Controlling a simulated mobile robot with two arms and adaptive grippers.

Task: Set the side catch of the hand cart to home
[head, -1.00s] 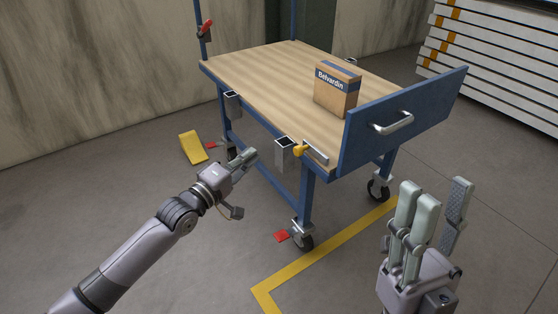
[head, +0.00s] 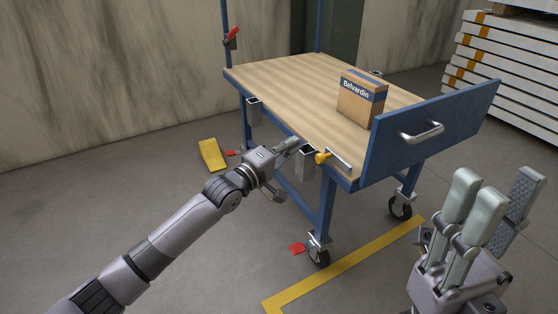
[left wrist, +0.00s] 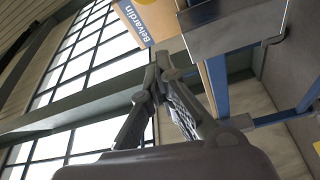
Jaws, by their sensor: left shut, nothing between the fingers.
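The blue hand cart (head: 325,205) stands ahead with a wooden deck. Its side catch (head: 322,157) is a yellow knob on a metal bar, at the deck's near side edge by the blue end panel. The bar lies along the edge, beside an open metal pocket (head: 304,165). My left gripper (head: 293,144) is shut and empty, its fingertips just left of the pocket and short of the knob. The left wrist view shows the closed fingertips (left wrist: 163,62) beside the grey pocket (left wrist: 235,28). My right gripper (head: 497,185) is open and empty, away from the cart at lower right.
A cardboard Belvardin box (head: 361,98) stands on the deck. The blue end panel (head: 440,135) with a handle rises right of the catch. Another pocket (head: 254,111) sits farther along the edge. A yellow wedge (head: 212,155) lies on the floor. White slabs (head: 515,75) are stacked behind.

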